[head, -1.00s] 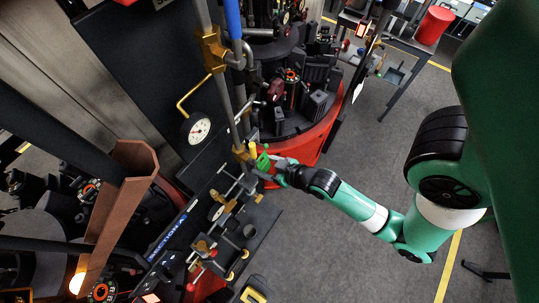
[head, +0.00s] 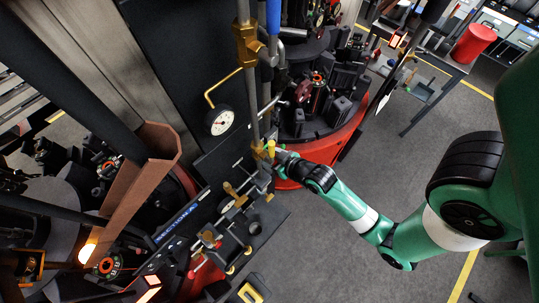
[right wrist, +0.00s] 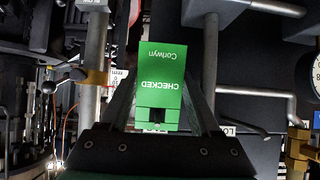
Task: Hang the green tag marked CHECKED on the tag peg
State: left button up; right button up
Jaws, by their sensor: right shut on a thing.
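The green tag (right wrist: 160,75) fills the middle of the right wrist view. Its white lettering, CHECKED and Corlwyn, reads upside down there, and a dark slot shows near its lower end. My right gripper (right wrist: 158,118) is shut on the tag's lower end, with a dark finger on each side. In the head view my right gripper (head: 279,156) is at the brass and yellow fittings beside the vertical pipe, and the tag is barely visible. I cannot single out the tag peg with certainty. My left gripper is in neither view.
A pressure gauge (head: 220,122) and a vertical grey pipe (head: 254,97) stand left of my right gripper. A brown chute (head: 137,188) is further left. Below the gripper is a bench of brass valves and clamps. The grey floor (head: 335,262) to the right is clear.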

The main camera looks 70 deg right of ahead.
dwell(0.4)
jog(key=o, duration=1.4)
jog(key=shift+s+d, duration=0.1)
jog(key=shift+r, duration=0.1)
jog(key=v, duration=1.1)
jog(key=shift+s, duration=0.25)
jog(key=shift+r, duration=0.1)
